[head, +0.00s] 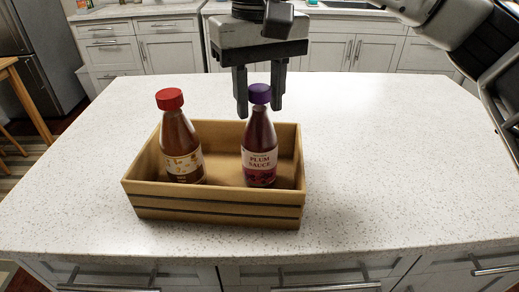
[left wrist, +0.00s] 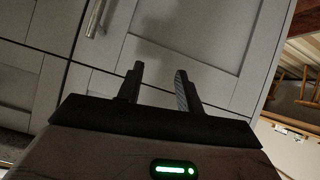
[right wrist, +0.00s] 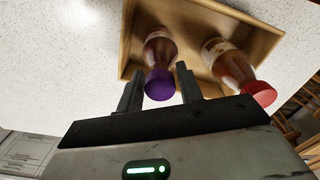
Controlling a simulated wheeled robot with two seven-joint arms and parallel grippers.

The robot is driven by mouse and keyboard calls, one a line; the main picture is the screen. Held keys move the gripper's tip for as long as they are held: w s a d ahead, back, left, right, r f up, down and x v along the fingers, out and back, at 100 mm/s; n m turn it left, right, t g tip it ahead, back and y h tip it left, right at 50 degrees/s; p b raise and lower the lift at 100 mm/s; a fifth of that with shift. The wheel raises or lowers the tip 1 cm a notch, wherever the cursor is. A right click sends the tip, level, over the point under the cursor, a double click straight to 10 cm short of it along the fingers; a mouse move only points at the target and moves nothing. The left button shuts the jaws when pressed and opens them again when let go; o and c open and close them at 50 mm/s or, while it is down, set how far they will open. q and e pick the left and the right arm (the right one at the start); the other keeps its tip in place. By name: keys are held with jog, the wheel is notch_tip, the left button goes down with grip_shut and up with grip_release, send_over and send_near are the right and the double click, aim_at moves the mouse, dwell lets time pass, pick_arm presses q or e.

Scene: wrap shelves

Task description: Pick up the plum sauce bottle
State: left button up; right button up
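The plum sauce bottle (head: 260,145) has a purple cap and a dark red body with a label reading "PLUM SAUCE". It stands upright in the right part of the wooden crate (head: 215,212). My right gripper (head: 260,112) points down over it, open, with one finger on each side of the purple cap. In the right wrist view the purple cap (right wrist: 160,84) shows between the fingers (right wrist: 160,95), with a gap visible at the left finger. My left gripper (left wrist: 158,85) is open and empty, in front of grey cabinet doors. It is not in the head view.
A second bottle (head: 180,140) with a red cap stands in the crate's left part; it also shows in the right wrist view (right wrist: 228,65). The crate sits on a speckled white counter (head: 390,170), clear around it. Cabinets (head: 355,50) line the back.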

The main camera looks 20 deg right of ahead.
grip_shut()
jog(key=shift+r, duration=0.15)
